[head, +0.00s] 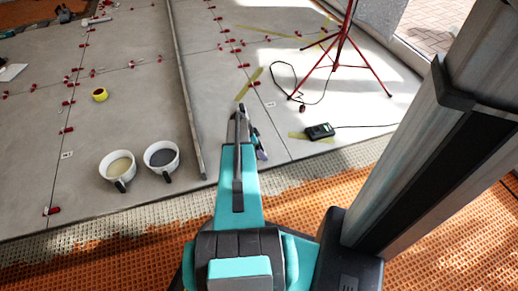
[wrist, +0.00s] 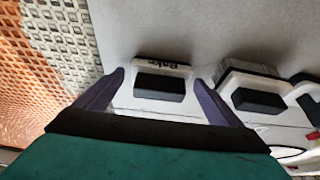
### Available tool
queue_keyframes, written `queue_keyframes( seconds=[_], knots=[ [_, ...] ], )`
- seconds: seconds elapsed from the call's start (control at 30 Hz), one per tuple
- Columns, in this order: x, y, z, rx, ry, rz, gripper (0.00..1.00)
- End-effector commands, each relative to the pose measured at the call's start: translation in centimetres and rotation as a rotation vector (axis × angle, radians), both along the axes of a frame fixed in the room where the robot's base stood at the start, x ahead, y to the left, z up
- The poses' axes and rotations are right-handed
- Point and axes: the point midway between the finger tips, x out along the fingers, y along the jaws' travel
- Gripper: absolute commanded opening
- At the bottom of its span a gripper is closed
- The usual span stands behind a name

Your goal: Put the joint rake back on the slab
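In the wrist view, my gripper (wrist: 160,100) is open, its two purple fingers spread on either side of a black block. The black block (wrist: 160,87) sits on a pale body with dark lettering too small to read surely. I take this to be the joint rake, but cannot be certain. Gaps show between it and both fingers. It appears to be on the grey slab (wrist: 205,25). In the head view, my gripper (head: 259,148) is low over the slab's near edge, partly hidden by my arm, which also hides the tool.
A second tool with a black block (wrist: 258,98) stands close to the right finger. Two white cups (head: 103,170) (head: 147,163) stand left of my arm.

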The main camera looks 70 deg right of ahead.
Motion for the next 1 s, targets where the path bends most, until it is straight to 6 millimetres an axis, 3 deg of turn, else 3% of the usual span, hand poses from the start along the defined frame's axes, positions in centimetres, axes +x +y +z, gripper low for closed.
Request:
queue_keyframes(
  seconds=[0.47,1.0],
  knots=[
    [0.2,0.2,1.0,0.0,0.0,0.001,0.89],
    [2.5,2.1,8.3,-0.001,-0.001,0.002,0.89]
  ],
)
